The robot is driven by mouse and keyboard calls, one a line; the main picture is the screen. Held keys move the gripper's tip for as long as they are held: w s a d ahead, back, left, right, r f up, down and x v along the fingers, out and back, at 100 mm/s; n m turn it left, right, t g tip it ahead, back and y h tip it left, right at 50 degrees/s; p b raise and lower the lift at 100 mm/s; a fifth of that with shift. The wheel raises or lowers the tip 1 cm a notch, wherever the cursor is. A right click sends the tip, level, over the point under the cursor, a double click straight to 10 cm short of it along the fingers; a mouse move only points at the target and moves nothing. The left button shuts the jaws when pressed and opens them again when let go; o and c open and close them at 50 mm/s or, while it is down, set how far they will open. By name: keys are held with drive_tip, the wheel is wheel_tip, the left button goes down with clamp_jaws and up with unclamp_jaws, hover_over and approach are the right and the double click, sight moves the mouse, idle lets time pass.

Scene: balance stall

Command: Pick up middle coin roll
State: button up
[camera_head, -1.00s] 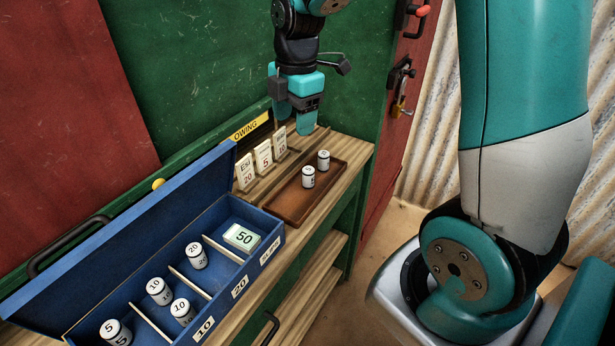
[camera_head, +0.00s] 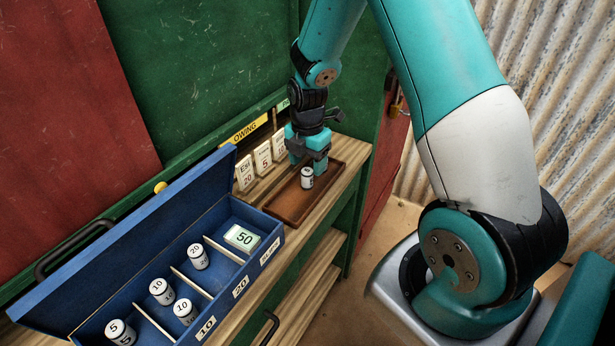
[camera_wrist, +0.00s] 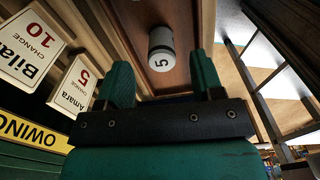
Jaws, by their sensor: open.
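My gripper (camera_head: 308,162) is open and points down over the far half of the brown wooden tray (camera_head: 284,212). In the head view, a white coin roll with dark ends (camera_head: 307,178) stands upright in the tray, just in front of my fingers. In the wrist view, a roll marked 5 (camera_wrist: 160,50) shows beyond my fingertips, roughly in line with the gap between the two teal fingers (camera_wrist: 162,78). I cannot tell which of the tray's rolls it is.
White cards with names and numbers (camera_head: 263,159) stand behind the tray, below a yellow OWING label (camera_head: 249,129). The tray's near end is bare.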

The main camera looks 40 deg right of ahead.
sight(307, 170)
drive_tip(key=shift+s+a+f+p, duration=0.1)
drive_tip(key=shift+f+p, duration=0.25)
drive_tip(key=shift+f, duration=0.95)
drive_tip(key=shift+a+f+p, duration=0.1)
drive_tip(key=shift+f+p, duration=0.25)
drive_tip(key=shift+f, duration=0.95)
clamp_jaws()
